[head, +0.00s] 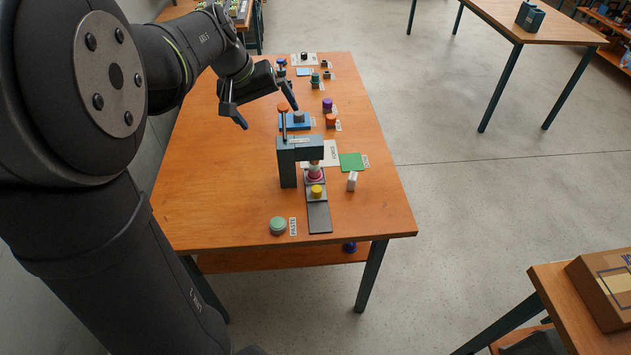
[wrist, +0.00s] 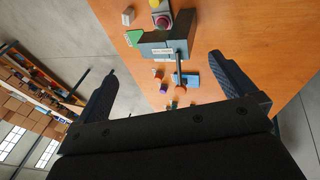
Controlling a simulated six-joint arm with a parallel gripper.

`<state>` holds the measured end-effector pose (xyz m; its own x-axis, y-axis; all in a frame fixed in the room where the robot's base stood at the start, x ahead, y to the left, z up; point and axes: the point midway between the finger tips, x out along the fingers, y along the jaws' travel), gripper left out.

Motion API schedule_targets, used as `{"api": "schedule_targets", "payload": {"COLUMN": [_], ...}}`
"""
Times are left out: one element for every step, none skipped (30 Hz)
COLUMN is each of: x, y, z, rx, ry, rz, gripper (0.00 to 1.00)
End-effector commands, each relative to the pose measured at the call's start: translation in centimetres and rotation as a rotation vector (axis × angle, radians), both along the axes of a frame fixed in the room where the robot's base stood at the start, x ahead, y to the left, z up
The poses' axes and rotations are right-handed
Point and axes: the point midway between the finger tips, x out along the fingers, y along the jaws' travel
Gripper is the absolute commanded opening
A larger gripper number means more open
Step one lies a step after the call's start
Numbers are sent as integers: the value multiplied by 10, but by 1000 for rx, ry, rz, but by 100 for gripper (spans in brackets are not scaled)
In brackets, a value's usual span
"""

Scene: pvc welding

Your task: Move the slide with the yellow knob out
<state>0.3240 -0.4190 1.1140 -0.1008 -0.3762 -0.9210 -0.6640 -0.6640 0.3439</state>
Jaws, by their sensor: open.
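The yellow knob (head: 317,191) sits on the grey slide, in front of the dark press (head: 288,170). The slide's rail (head: 319,218) runs from under the press toward the table's near edge. A pink and white round part (head: 315,172) is under the press head, behind the knob. My gripper (head: 268,114) is open and empty, above the table behind and left of the press, apart from the knob. In the wrist view the yellow knob (wrist: 155,3) is at the top edge, beyond the press (wrist: 165,46), with the open fingers on either side.
A pale green round tin (head: 278,225) is left of the rail and a small white block (head: 352,181) right of it. A green square (head: 352,162) lies behind that block. A blue fixture with an orange-knobbed lever (head: 283,108) stands behind the press. The table's left side is clear.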

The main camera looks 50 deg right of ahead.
Motion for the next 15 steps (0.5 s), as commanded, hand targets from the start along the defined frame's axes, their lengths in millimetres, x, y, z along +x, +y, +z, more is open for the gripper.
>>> {"api": "schedule_targets", "payload": {"x": [0,0,0,-1,-3,-5,-8,-12,-18,-22,-27,-34,-38,-43,-49], "y": [0,0,-1,-2,-5,-10,-15,-20,-29,-36,-43,-52,-59,-65,-72], "z": [0,0,-1,-2,-5,-11,-17,-23,-34,-43,-51,-62,-70,-78,-87], "rx": [0,0,2,7,16,34,53,74,110,138,165,202,227,251,280], "ry": [0,0,0,-1,-2,-4,-8,-14,-23,-32,-43,-58,-70,-82,-99], "rz": [0,0,-2,-6,-14,-27,-42,-60,-87,-109,-131,-159,-180,-200,-223], "gripper": [100,96,88,82,76,69,63,57,50,50,50,50,50,50,50]}}
